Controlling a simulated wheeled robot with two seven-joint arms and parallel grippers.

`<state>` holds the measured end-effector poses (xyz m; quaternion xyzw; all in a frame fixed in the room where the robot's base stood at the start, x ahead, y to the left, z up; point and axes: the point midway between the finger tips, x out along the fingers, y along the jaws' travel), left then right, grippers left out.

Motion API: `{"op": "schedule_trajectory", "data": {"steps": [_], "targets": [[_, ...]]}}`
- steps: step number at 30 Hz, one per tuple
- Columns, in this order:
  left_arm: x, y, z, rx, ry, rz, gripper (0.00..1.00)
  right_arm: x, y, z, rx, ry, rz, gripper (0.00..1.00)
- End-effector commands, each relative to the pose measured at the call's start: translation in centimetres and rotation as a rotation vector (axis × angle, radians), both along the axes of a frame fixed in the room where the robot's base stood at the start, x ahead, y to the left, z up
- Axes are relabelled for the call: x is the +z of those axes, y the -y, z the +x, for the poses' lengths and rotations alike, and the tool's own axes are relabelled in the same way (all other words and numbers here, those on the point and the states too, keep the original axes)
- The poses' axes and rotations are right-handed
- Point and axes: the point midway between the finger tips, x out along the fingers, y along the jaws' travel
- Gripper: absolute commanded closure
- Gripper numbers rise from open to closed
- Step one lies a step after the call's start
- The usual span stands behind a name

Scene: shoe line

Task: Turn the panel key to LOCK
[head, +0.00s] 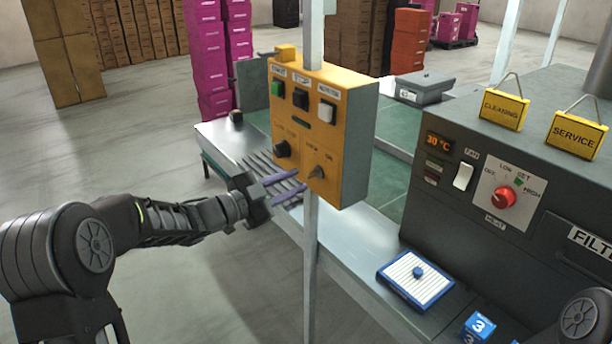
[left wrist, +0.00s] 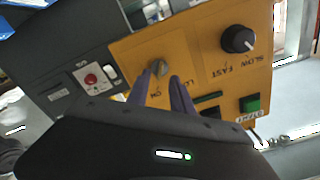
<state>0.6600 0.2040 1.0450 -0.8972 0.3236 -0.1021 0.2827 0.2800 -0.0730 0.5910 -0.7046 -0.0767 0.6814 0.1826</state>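The yellow control panel (head: 345,117) is fixed on a post. Its panel key (head: 317,172) is a small metal key low on the right of the panel's front, also visible in the left wrist view (left wrist: 159,68). Small labels stand near it, one reading ON; which mark the key points at is hard to tell. My left gripper (head: 302,180) has its two purple fingers apart, with the tips close to the key. In the left wrist view, the left gripper (left wrist: 158,82) shows the key just beyond the gap between the tips, not clasped. My right gripper is out of view.
A black speed knob (head: 283,149) sits left of the key, below several buttons. A grey machine (head: 440,215) with a red knob (head: 503,197) stands at right. A blue-and-white tray (head: 397,272) lies on the bench. Floor at left is clear.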

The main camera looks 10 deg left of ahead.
Motion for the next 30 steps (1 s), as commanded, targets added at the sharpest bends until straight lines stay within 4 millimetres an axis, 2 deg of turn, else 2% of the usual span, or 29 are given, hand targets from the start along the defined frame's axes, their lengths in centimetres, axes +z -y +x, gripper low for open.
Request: {"op": "schedule_trajectory", "data": {"steps": [3,9,18,28,30], "targets": [[0.1,1.4,1.5,-0.002,-0.001,0.001,0.73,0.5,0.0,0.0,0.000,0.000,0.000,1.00],[0.1,2.6,3.0,-0.001,0.000,0.001,0.73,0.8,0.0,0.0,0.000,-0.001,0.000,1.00],[0.0,2.7,3.2,0.001,0.000,0.001,0.73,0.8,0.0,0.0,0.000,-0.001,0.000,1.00],[0.0,2.7,3.2,0.000,0.001,0.001,1.00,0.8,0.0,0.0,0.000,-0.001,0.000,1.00],[0.0,2.7,3.2,0.000,0.001,0.001,1.00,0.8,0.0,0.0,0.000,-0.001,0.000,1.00]]}}
